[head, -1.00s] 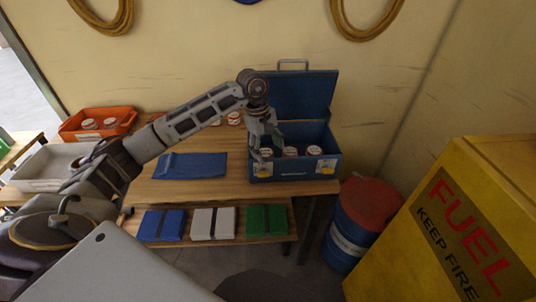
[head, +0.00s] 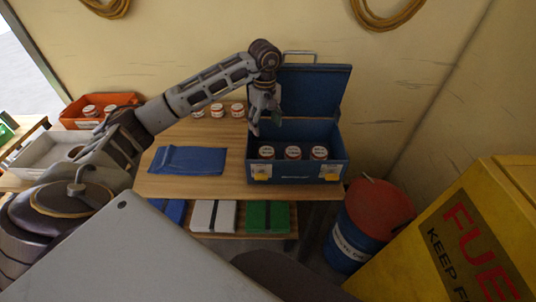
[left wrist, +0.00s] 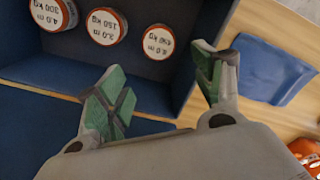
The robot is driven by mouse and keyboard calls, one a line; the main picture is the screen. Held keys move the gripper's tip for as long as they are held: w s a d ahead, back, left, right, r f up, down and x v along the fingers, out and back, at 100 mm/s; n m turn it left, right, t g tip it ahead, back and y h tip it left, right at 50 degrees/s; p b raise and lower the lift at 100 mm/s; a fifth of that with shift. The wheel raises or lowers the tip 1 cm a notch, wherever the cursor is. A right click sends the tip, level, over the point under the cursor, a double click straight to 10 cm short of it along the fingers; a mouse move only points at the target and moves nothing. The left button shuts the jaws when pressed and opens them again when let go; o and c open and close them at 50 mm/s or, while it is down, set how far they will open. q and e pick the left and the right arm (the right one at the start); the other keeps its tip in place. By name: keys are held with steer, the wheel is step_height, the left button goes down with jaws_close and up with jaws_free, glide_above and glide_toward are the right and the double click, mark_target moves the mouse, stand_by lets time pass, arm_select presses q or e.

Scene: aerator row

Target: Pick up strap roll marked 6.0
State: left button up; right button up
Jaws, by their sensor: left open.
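Three strap rolls with white labels and red rims stand in a row in the open blue toolbox (head: 318,176): left (head: 266,152), middle (head: 293,153) and right (head: 319,153). In the left wrist view they show upside down as the right (left wrist: 158,42), middle (left wrist: 106,27) and left (left wrist: 54,12) rolls. The right one there seems to read 6.0 m, but its digits are hard to tell. My left gripper (head: 265,122) is open and empty, above the toolbox's left rear part, apart from the rolls. Its green-padded fingers also show in the left wrist view (left wrist: 164,82).
More rolls stand behind my arm (head: 217,110) and in an orange bin (head: 75,123). A grey tray (head: 42,165) is at left. A folded blue cloth (head: 188,161) lies beside the toolbox. The raised lid (head: 325,90) stands behind the gripper. A drum (head: 375,205) and yellow fuel cabinet are at right.

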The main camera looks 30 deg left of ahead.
arm_select(q)
steer(key=p, duration=0.1)
glide_above(266, 150)
step_height(266, 150, down, 7)
steer(key=shift+f, duration=0.7)
arm_select(e)
steer(key=shift+s+d+r, duration=0.1)
steer(key=shift+s+r, duration=0.15)
steer(key=shift+r, duration=0.3)
arm_select(q)
steer(key=shift+f+p, duration=0.5)
steer(key=shift+f, duration=2.25)
arm_select(e)
steer(key=shift+r, duration=0.45)
arm_select(q)
steer(key=shift+c, duration=0.4)
